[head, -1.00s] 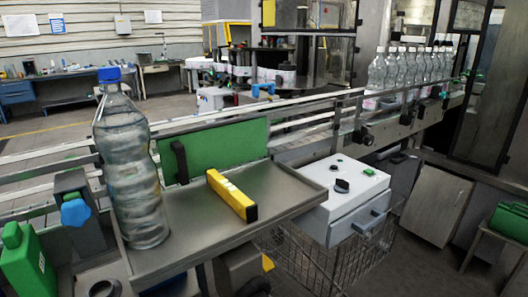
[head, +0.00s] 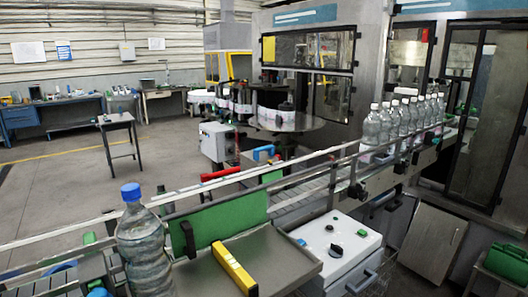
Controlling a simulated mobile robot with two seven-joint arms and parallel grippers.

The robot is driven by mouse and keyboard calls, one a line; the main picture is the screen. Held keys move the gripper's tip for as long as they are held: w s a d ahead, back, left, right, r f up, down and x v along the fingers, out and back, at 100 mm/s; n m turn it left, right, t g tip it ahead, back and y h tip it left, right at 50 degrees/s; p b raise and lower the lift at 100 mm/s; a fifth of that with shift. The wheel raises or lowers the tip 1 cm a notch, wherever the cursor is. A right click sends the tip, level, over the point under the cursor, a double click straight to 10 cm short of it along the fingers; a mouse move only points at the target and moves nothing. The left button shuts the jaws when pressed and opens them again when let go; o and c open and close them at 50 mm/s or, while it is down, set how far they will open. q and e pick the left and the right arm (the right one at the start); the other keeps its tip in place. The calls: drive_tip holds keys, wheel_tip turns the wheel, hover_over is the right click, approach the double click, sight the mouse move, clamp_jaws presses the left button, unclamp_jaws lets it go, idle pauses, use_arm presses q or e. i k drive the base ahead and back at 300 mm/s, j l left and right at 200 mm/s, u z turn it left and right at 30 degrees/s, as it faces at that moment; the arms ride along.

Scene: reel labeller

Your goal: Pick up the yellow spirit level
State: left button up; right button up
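The yellow spirit level (head: 234,267) lies flat on a grey metal tray (head: 283,258), pointing from back left to front right. Its near end has a dark cap. A dark upright handle stands just left of its far end, in front of a green panel (head: 228,220). Nothing covers the level. Neither of my grippers is in view.
A large water bottle with a blue cap (head: 143,245) stands at the tray's left. A white control box (head: 335,245) with knobs is to the right. A conveyor with rails runs behind, carrying several clear bottles (head: 398,120). Open floor lies at the left.

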sight(249, 286)
drive_tip(key=u, duration=0.4)
drive_tip(key=l+u, duration=0.1)
drive_tip(key=u, duration=0.7)
drive_tip(key=l+u, duration=0.1)
drive_tip(key=u, duration=0.3)
drive_tip(key=k+l, duration=0.5)
drive_tip(key=i, duration=0.5)
drive_tip(key=l+u, duration=0.05)
